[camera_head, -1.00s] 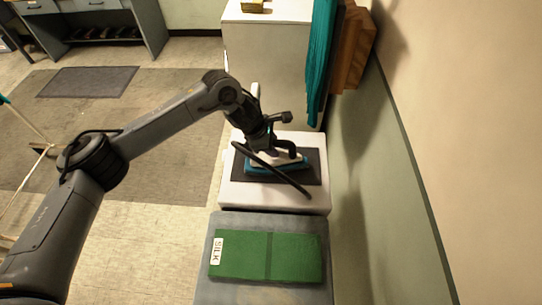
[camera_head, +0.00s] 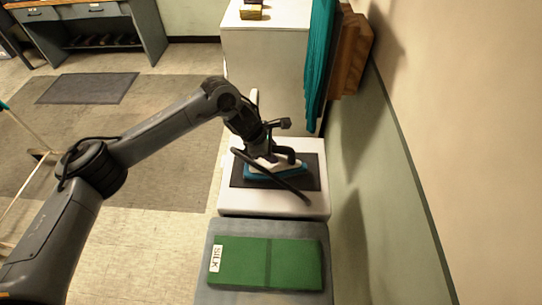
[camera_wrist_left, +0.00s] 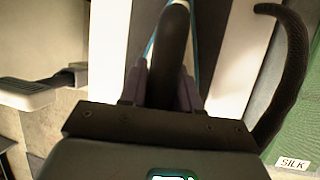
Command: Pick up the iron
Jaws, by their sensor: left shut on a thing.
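The iron (camera_head: 272,174), with a blue lower body, white upper part and dark handle, sits over a dark mat (camera_head: 310,170) on a white stand (camera_head: 270,203). My left gripper (camera_head: 262,152) reaches down onto it from the upper left. In the left wrist view, the gripper fingers (camera_wrist_left: 160,92) are closed around the dark handle (camera_wrist_left: 172,45). The iron's dark cord (camera_head: 290,186) crosses in front of it and curves at the right in the wrist view (camera_wrist_left: 292,70). Whether the iron's base touches the mat is unclear. My right gripper is not seen.
A green folded cloth or box labelled SILK (camera_head: 265,263) lies on a grey-blue surface (camera_head: 215,232) in front. A white cabinet (camera_head: 265,60) stands behind, with teal cloth (camera_head: 318,60) and a wooden piece (camera_head: 350,60) by the right wall.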

